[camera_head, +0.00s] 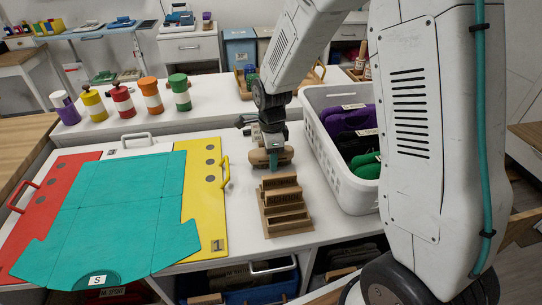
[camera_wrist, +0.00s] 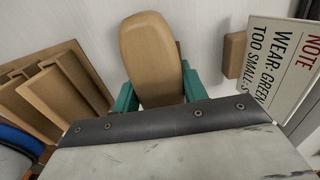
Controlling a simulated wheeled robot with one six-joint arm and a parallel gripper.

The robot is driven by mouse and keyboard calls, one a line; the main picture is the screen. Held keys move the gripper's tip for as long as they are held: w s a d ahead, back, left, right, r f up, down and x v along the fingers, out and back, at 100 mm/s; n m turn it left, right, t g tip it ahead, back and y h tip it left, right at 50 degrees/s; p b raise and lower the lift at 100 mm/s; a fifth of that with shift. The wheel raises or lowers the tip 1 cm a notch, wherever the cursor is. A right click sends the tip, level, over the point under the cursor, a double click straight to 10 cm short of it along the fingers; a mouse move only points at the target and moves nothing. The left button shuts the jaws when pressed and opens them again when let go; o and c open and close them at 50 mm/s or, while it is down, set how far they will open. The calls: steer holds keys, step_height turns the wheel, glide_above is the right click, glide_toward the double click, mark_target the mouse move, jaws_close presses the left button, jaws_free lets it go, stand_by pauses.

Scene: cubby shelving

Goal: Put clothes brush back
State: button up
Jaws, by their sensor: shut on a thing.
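The clothes brush (camera_wrist: 150,50), with a rounded tan wooden back, is held between the teal fingers of my gripper (camera_wrist: 158,95) in the wrist view. In the head view my gripper (camera_head: 273,160) is just behind the stepped wooden rack (camera_head: 287,225), with the brush (camera_head: 257,158) across its fingers. The rack has several tiers with dark lettering on them. It also shows at the left of the wrist view (camera_wrist: 40,100). The brush's bristles are hidden. I cannot tell whether the brush touches the table.
A white basket (camera_head: 350,185) with purple, black and green items stands right of the rack. A teal folding board (camera_head: 115,215) with red and yellow panels covers the left of the table. A lettered sign (camera_wrist: 283,60) and small wooden block (camera_wrist: 234,55) are at the right in the wrist view.

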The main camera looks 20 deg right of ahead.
steer(key=shift+f, duration=0.15)
steer(key=o, duration=1)
steer(key=shift+c, duration=0.2)
steer(key=shift+a, duration=0.1)
